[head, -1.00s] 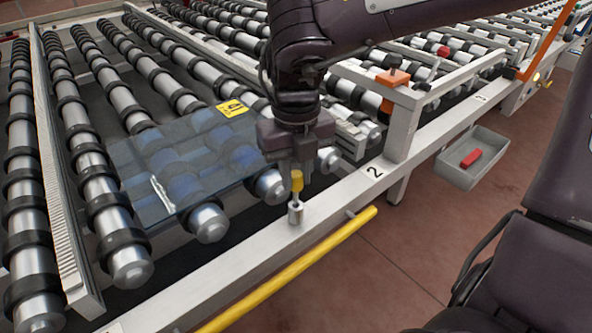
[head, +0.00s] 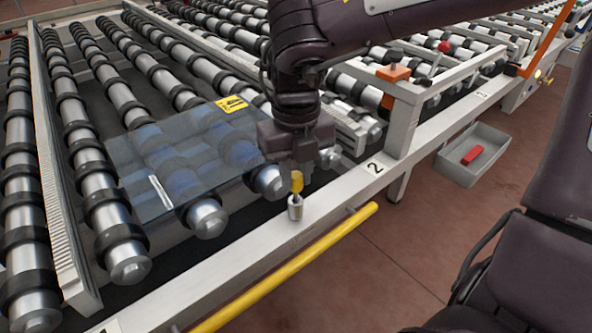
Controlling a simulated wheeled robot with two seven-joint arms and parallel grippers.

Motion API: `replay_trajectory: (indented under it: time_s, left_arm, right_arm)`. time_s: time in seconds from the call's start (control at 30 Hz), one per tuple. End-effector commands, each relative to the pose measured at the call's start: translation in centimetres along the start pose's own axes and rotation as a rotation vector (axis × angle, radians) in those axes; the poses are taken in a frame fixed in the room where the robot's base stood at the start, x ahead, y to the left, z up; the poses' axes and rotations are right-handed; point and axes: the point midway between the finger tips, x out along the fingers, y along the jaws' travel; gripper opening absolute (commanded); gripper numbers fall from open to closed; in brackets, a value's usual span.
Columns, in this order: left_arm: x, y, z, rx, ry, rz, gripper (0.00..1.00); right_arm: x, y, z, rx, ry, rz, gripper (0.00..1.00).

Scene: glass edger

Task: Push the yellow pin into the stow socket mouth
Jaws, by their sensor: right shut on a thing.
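The yellow pin (head: 297,183) is upright on the near rail of the roller conveyor, in the middle of the head view. My right gripper (head: 296,171) comes down from above and is shut on the pin's upper part. The stow socket (head: 295,208) is a short metal cylinder standing on the rail, directly below the pin. The pin's yellow body is just above the socket mouth, and its lower end is at or inside the mouth; how deep it goes cannot be seen. My left gripper is not in view.
A clear glass sheet (head: 165,165) with a yellow label lies on the rollers left of my gripper. A yellow bar (head: 290,268) runs along the near side of the rail (head: 240,249).

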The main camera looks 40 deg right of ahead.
Motion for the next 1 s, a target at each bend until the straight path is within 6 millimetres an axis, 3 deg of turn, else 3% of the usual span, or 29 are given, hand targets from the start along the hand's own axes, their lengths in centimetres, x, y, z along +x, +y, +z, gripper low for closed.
replay_trajectory:
  time_s: [0.53, 1.0]
  left_arm:
    - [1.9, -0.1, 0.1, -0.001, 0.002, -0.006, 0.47]
    - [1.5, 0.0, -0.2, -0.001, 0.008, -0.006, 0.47]
  right_arm:
    - [2.3, -0.2, -0.1, 0.005, 0.005, -0.006, 0.00]
    - [1.9, -0.3, -0.3, 0.006, 0.011, -0.008, 0.00]
